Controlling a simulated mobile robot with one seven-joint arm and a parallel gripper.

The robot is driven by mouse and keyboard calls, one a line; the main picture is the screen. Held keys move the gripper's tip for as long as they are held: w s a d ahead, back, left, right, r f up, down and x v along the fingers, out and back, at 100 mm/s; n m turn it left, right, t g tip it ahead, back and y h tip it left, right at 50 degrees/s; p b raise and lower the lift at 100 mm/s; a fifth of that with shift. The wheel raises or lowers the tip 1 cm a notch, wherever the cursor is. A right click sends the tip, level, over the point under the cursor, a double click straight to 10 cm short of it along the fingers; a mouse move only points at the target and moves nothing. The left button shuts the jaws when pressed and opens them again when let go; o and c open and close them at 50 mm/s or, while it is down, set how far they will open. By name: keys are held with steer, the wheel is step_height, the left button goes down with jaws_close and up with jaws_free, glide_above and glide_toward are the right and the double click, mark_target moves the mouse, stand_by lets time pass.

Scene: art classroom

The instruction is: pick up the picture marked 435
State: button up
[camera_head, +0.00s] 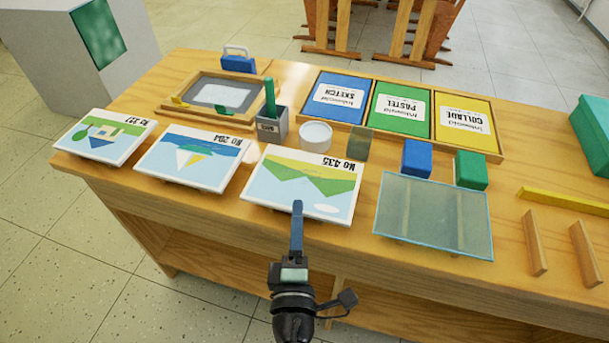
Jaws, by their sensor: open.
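The picture marked No 435 (283,180) lies near the front edge of the wooden table, upside down to my view. It shows green hills, a yellow band and pale blue, with a white border. My gripper (298,206) reaches in from the bottom, and its blue finger tip overlaps the picture's lower middle in the view. I cannot tell whether it touches. The gripper is open and holds nothing that I can see; one finger hides the other. A picture marked No 204 (190,160) and another picture (97,142), its number hard to read, lie to the left.
The wooden table (360,265) has a glassy panel (385,220) right of picture 435. Behind are a white round container (315,136), a grey holder (271,130), blue (416,158) and green (470,170) blocks, and a tray of three marked panels (400,108). Wooden bars (535,242) lie at right.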

mark_target(299, 192)
steer(key=shift+w+d+f, duration=0.1)
steer(key=shift+w, duration=1.55)
steer(key=shift+w+d+f, duration=0.1)
steer(key=shift+w, duration=1.5)
jaws_close()
